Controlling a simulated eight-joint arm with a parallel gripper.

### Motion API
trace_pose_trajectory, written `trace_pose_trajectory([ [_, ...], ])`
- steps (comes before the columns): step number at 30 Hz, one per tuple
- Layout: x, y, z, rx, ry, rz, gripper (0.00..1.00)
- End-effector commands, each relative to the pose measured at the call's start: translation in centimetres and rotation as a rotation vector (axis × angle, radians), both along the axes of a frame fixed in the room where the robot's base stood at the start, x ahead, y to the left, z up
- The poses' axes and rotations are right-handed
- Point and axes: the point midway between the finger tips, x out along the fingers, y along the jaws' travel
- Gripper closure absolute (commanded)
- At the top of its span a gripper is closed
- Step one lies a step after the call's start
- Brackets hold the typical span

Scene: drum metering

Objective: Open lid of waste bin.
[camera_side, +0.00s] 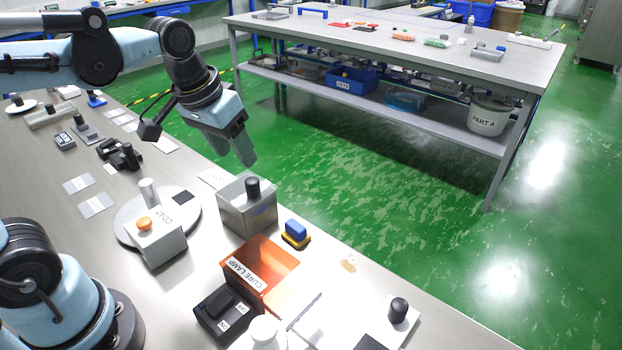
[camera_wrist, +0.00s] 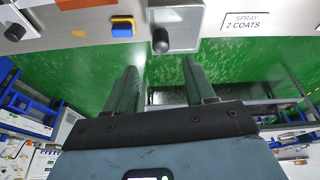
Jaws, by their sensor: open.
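A grey metal box with a black knob on top, which looks like the waste bin (camera_side: 247,215), stands at the bench edge near the middle of the side view. Its lid (camera_side: 237,194) looks shut. In the wrist view the grey lid (camera_wrist: 178,14) is at the top edge, with the dark knob (camera_wrist: 160,40) pointing toward the space between my fingers. My gripper (camera_side: 246,158) is open and empty, above and beyond the box on its floor side. It also shows in the wrist view (camera_wrist: 162,80), with both fingers apart from the knob.
A blue block on a yellow base (camera_side: 295,233) and an orange cure lamp shield (camera_side: 260,268) stand right of the box. The green floor (camera_side: 400,240) beyond the bench is clear.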

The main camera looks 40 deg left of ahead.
Motion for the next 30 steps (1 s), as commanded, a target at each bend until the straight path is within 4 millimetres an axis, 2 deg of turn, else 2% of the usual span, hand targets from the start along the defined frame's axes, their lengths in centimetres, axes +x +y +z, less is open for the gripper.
trace_pose_trajectory([
  [6, 2.4, 0.1, 2.2, -0.020, 0.206, 0.086, 0.46],
  [16, 3.5, 0.2, 3.0, -0.025, 0.332, 0.140, 0.46],
  [20, 3.5, 0.2, 2.0, -0.024, 0.333, 0.140, 0.46],
  [30, 3.6, 0.2, -2.8, -0.025, 0.331, 0.139, 0.46],
])
